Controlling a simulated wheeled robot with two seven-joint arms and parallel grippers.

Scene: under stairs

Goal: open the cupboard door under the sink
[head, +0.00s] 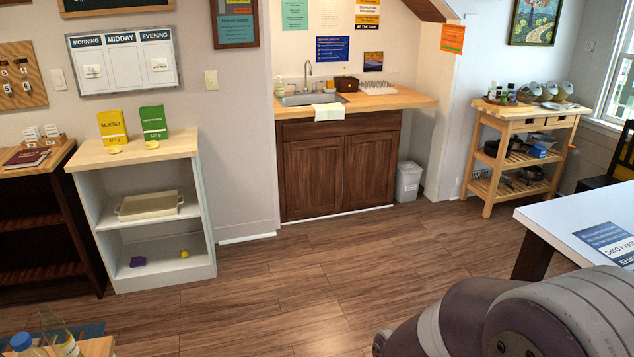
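The sink cupboard has two dark brown wooden doors, a left door (313,178) and a right door (370,170). Both look shut, flush with the cabinet front. A sink (312,98) with a metal tap (308,75) is set in the light wooden counter (398,100) above. Handles on the doors are too small to make out. The cupboard stands across the room against the back wall. Part of my arm shows at the lower right, but neither gripper is in view.
A grey bin (408,181) stands right of the cupboard. A white shelf unit (207,235) is to its left, and a wooden trolley (478,165) to its right. A white table (560,222) is at the near right. The wooden floor (300,275) before the cupboard is clear.

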